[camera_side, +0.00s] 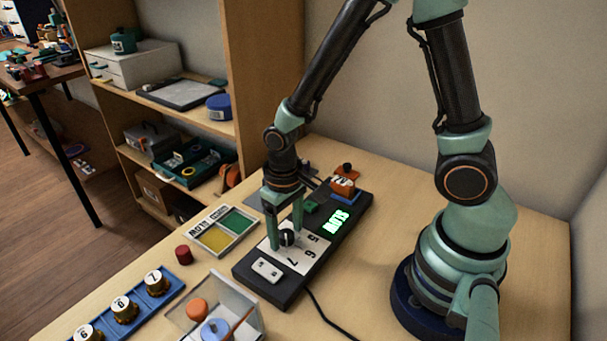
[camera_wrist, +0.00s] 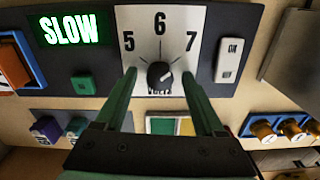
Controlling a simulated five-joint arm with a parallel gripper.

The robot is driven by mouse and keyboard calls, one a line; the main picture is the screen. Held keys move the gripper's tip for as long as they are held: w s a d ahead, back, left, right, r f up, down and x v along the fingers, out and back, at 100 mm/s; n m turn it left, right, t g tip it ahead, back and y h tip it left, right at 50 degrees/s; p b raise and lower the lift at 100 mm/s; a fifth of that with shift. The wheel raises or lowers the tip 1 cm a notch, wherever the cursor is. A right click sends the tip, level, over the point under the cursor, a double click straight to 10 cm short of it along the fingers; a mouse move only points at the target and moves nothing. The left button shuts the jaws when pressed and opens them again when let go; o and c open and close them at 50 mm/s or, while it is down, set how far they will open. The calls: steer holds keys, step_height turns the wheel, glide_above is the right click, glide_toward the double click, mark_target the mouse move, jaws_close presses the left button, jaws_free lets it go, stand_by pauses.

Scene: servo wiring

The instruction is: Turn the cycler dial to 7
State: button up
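The cycler dial is a dark round knob (camera_wrist: 159,75) on a white plate (camera_wrist: 178,20) printed 5, 6 and 7. In the wrist view the 7 is at its upper right. A small light mark shows on the knob, but I cannot tell for sure which number it points at. The knob also shows in the side view (camera_side: 287,238). My gripper (camera_side: 285,232) points down over the plate, its green fingers open, one on each side of the knob. In the wrist view gaps show between the fingers and the knob.
The dark control box (camera_side: 262,287) also carries a lit display reading SLOW (camera_wrist: 69,29), a green button (camera_wrist: 82,84) and a white rocker switch (camera_wrist: 229,61). A yellow-and-green tray (camera_side: 222,230), a red cylinder (camera_side: 183,255) and a blue rack of numbered knobs (camera_side: 170,284) lie nearby.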

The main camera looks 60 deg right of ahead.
step_height(320, 180, up, 12)
stand_by(0.8)
step_height(320, 180, up, 9)
steer(key=t, duration=0.5)
glide_above(286, 234)
steer(key=s+d, duration=0.2)
steer(key=d, duration=0.3)
steer(key=shift+d+r+n+t, duration=0.3)
steer(key=shift+d+n, duration=0.1)
steer(key=shift+n, duration=0.1)
